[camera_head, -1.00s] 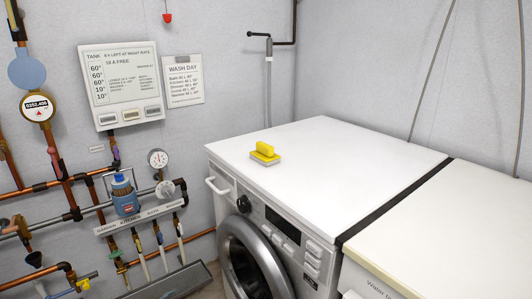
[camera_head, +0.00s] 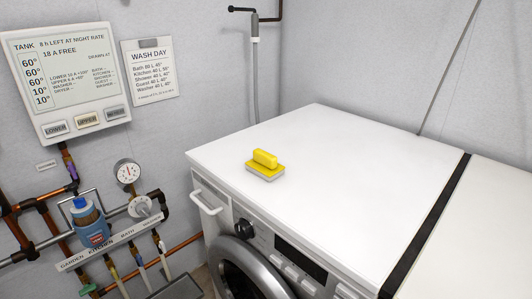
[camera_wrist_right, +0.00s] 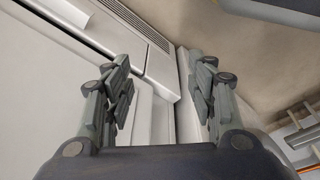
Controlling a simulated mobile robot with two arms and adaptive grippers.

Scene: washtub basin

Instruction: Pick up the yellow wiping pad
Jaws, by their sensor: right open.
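The yellow wiping pad (camera_head: 265,164) sits on the white top of the washing machine (camera_head: 330,172), near its front left part. It has a yellow raised grip on a yellow body with a grey-white underside. Neither gripper shows in the head view. In the right wrist view my right gripper (camera_wrist_right: 162,100) is open and empty, its two fingers wide apart. White appliance fronts and a strip of floor lie beyond its fingers. The pad does not show in that view. My left gripper is in no view.
A black strip (camera_head: 425,228) separates the machine from a cream top (camera_head: 480,240) on the right. Pipes, a gauge (camera_head: 128,173) and a blue bottle (camera_head: 90,222) line the left wall. The machine top around the pad is clear. A towel-bar handle (camera_head: 207,200) sticks out at its front left.

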